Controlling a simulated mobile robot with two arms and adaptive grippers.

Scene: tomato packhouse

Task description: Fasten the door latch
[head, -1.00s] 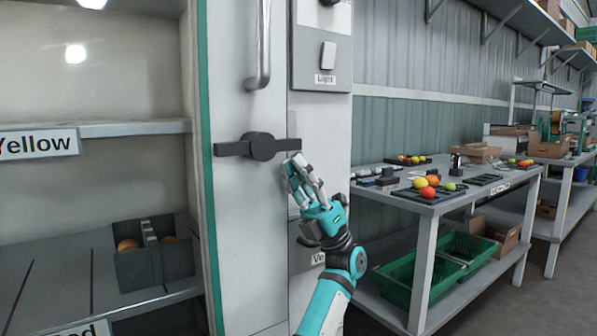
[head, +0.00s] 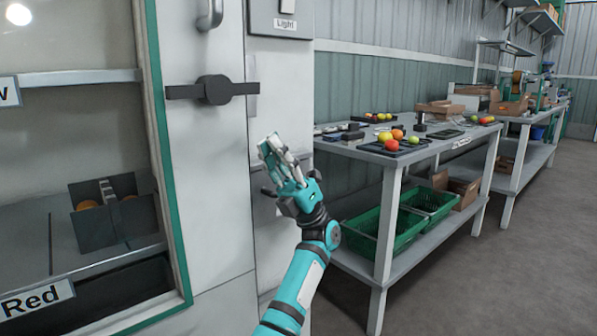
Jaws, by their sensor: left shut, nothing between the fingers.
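The door latch (head: 214,90) is a dark grey bar with a round hub, mounted on the white door (head: 205,170). The bar lies level, and its right end reaches across the door's edge onto the frame beside it. My left gripper (head: 272,148) is teal and white, below and to the right of the latch, apart from it. Its fingers are shut with nothing between them, pointing up and left in front of the cabinet frame. My right gripper is not in view.
A metal door handle (head: 210,14) is above the latch. A light switch panel (head: 285,14) is at the upper right of it. A workbench (head: 390,165) with tomatoes and green crates (head: 385,235) stands to the right. Grey floor is clear in front.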

